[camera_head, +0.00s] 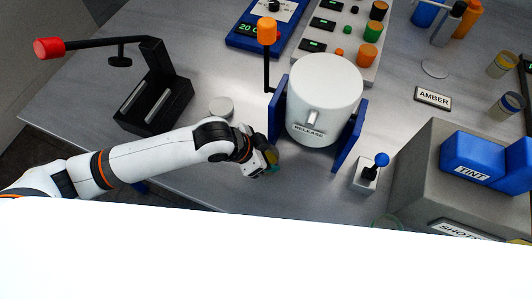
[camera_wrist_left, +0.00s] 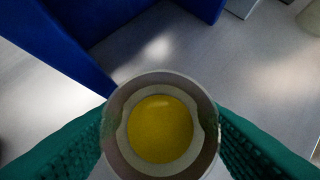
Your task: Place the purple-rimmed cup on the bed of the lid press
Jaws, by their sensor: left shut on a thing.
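My left gripper (camera_head: 270,164) is just left of the blue-framed white drum, low near the table. In the left wrist view its green fingers (camera_wrist_left: 160,140) are shut on a clear cup (camera_wrist_left: 113,105) with yellow liquid inside. The cup's rim looks greyish there, and I cannot make out a purple colour. In the head view the cup is mostly hidden by the gripper. A black lever device (camera_head: 152,97), which looks like the lid press, stands at the left with its red-knobbed arm (camera_head: 50,48) reaching left. My right gripper is not in view.
The white drum (camera_head: 325,85) marked RELEASE stands between blue supports with an orange-knobbed lever (camera_head: 267,32). A grey round piece (camera_head: 221,106) sits between my arm and the black device. A blue-knobbed switch (camera_head: 368,170) and grey SHOTS box (camera_head: 425,180) are right. Banded cups (camera_head: 502,65) stand far right.

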